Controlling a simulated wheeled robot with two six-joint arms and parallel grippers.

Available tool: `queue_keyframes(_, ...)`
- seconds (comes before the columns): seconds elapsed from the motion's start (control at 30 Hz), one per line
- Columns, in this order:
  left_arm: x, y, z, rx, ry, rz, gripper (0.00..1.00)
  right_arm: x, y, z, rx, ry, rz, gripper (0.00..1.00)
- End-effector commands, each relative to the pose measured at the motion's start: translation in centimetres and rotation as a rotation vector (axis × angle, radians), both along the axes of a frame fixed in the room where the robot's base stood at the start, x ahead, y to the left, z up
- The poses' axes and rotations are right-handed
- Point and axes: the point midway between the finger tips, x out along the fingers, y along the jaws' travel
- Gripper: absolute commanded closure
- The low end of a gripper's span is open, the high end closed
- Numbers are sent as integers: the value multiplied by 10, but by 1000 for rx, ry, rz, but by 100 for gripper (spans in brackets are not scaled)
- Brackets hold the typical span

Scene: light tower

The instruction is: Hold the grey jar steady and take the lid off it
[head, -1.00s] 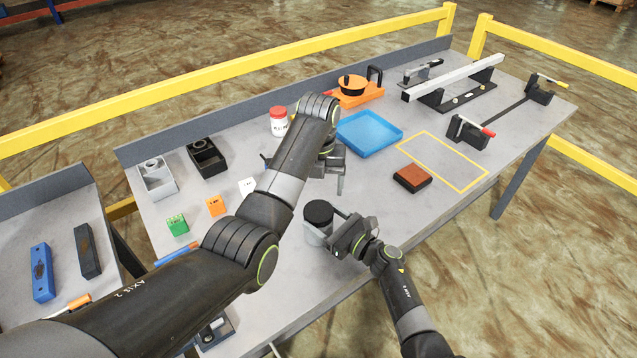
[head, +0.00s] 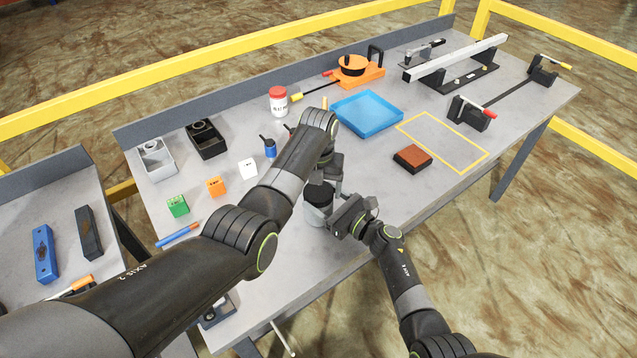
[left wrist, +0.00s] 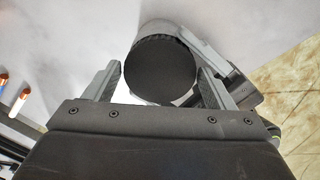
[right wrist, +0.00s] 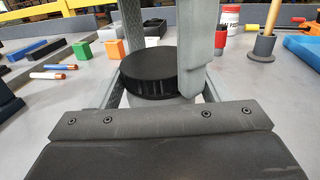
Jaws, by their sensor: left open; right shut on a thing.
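The grey jar (head: 316,217) stands on the workbench near its front edge, with the black ribbed lid (head: 319,194) on it. My right gripper (head: 329,220) is shut on the jar's body from the right. In the right wrist view the lid (right wrist: 150,73) sits on the jar between my right fingers. My left gripper (left wrist: 160,85) is open above the jar, its fingers on either side of the lid (left wrist: 160,70) in the left wrist view. My left arm hides part of the bench behind.
A blue tray (head: 367,114) and a brown block (head: 412,158) lie to the right. Green (head: 178,205), orange (head: 215,187) and white (head: 248,168) blocks stand to the left. A red-lidded jar (head: 278,101) stands farther back. Bench in front of the brown block is clear.

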Motion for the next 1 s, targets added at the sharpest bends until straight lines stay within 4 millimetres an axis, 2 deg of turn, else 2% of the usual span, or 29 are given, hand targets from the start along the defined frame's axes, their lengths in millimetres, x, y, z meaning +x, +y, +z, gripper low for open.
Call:
queue_keyframes(0.07,0,0,0,0,0,0,23,0,0,0,1,-1,0,94)
queue_keyframes(0.37,0,0,0,0,0,1,60,0,0,0,1,-1,0,94)
queue_keyframes(0.4,0,0,0,0,0,1,29,0,0,0,1,-1,0,94)
queue_keyframes(0.53,0,0,0,0,-1,1,12,0,0,0,1,-1,0,94)
queue_keyframes(0.8,0,0,3,-1,-2,0,11,0,0,0,1,-1,1,94)
queue_keyframes(1.0,1,-1,28,-3,-7,0,11,0,0,0,1,-1,1,94)
